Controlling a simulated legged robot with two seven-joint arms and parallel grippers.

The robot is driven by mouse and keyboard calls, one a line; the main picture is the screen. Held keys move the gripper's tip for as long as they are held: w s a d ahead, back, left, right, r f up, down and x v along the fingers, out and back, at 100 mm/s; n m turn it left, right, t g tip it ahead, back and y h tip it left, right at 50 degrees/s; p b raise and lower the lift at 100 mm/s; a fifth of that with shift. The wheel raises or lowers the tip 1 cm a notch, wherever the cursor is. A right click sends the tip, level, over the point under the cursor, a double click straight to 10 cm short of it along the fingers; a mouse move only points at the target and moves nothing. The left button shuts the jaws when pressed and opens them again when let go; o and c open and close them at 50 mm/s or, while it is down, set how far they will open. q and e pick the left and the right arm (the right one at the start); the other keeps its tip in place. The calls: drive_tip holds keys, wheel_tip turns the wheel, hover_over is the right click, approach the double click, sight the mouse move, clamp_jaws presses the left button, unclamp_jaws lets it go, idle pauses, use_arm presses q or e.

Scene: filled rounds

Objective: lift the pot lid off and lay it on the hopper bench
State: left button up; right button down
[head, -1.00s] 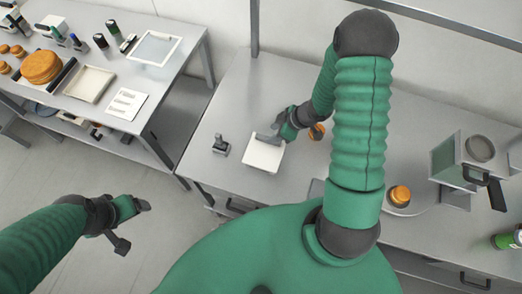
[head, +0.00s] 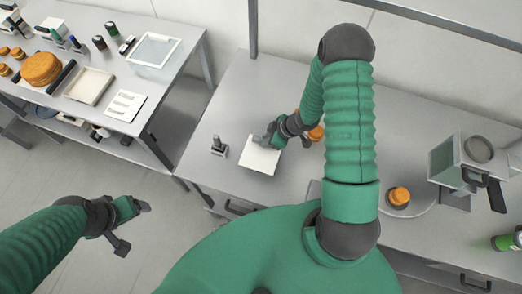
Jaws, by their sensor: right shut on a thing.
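A square white lid (head: 258,160) is at the left part of the grey hopper bench (head: 230,100), over its top. My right gripper (head: 266,140) is shut on the lid at its far edge. I cannot tell whether the lid touches the bench. An open, clear-walled pot with a white rim (head: 136,57) stands on the left table. The hopper machine (head: 455,162) stands at the right of the hopper bench. My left gripper (head: 136,226) is open and empty above the floor at lower left.
A small grey upright tool (head: 219,148) stands just left of the lid. An orange round (head: 316,133) is partly hidden behind my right arm; another (head: 398,195) sits on a round plate. The left table (head: 190,62) carries trays, rounds and bottles. Bench behind the lid is clear.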

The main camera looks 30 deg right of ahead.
drive_tip(key=shift+s+d, duration=0.2)
drive_tip(key=shift+d, duration=0.5)
drive_tip(key=shift+w+a+r, duration=0.1)
drive_tip(key=shift+r, duration=0.1)
drive_tip(key=r, duration=0.3)
drive_tip(key=shift+a+r, duration=0.1)
drive_tip(key=shift+a, duration=0.15)
drive_tip(key=s+r+p, duration=0.2)
drive_tip(key=s+p, duration=0.2)
drive_tip(key=s, duration=1.1)
use_arm(q)
wheel_tip(320, 180, up, 9)
drive_tip(key=d+p, duration=0.1)
drive_tip(key=p, duration=0.3)
drive_tip(key=shift+s, duration=0.15)
use_arm(e)
drive_tip(key=r, duration=0.2)
drive_tip(key=s+r, duration=0.1)
drive_tip(key=r, duration=0.1)
drive_tip(key=shift+a+r, duration=0.2)
use_arm(q)
drive_tip(key=shift+f, duration=0.1)
